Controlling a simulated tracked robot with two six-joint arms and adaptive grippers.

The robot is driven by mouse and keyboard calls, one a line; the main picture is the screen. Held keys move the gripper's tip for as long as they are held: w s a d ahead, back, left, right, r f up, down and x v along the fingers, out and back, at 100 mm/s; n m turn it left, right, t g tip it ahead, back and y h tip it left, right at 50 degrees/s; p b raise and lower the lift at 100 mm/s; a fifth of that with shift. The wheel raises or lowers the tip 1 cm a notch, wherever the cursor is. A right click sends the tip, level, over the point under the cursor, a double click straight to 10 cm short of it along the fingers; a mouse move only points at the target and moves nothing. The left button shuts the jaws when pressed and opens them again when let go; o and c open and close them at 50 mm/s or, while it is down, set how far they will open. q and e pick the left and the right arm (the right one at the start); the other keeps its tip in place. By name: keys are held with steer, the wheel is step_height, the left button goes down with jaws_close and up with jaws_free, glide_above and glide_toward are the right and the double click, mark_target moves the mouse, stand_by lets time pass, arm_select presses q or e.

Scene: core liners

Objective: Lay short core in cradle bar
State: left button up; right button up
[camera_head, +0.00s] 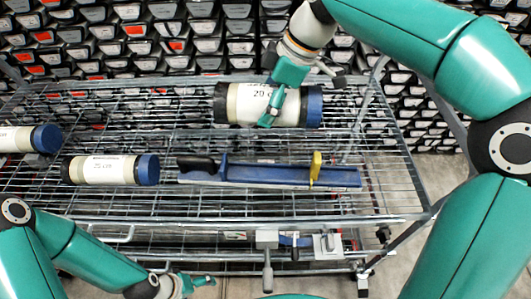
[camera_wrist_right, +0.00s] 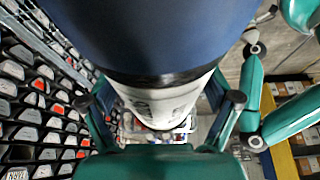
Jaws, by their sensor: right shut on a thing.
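The short core (camera_head: 246,104), a pale tube labelled 20 with a blue cap on its right end and a black left end, lies level in my right gripper (camera_head: 272,102). It looks raised above the rack, behind the cradle bar. In the right wrist view the core's blue cap (camera_wrist_right: 150,30) fills the top, with gripper fingers (camera_wrist_right: 165,100) on both sides of the tube. The blue cradle bar (camera_head: 270,174) lies on the rack with a yellow stop near its right end and a black handle at its left; no core lies in it. My left gripper (camera_head: 196,284) is low at the front, its fingers unclear.
A core labelled 25 cm (camera_head: 105,169) lies left of the cradle bar. Another core (camera_head: 22,139) lies further left, cut by the frame edge. The wire rack (camera_head: 215,207) has free room in front of the bar. Stacked core trays (camera_head: 170,30) fill the back.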

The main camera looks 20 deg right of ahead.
step_height(320, 180, down, 19)
steer(key=shift+f, duration=0.15)
stand_by(0.6)
steer(key=shift+b, duration=0.3)
steer(key=o, duration=1.6)
steer(key=shift+s+f, duration=0.1)
steer(key=shift+f, duration=0.05)
steer(key=shift+c, duration=0.2)
steer(key=v, duration=1.2)
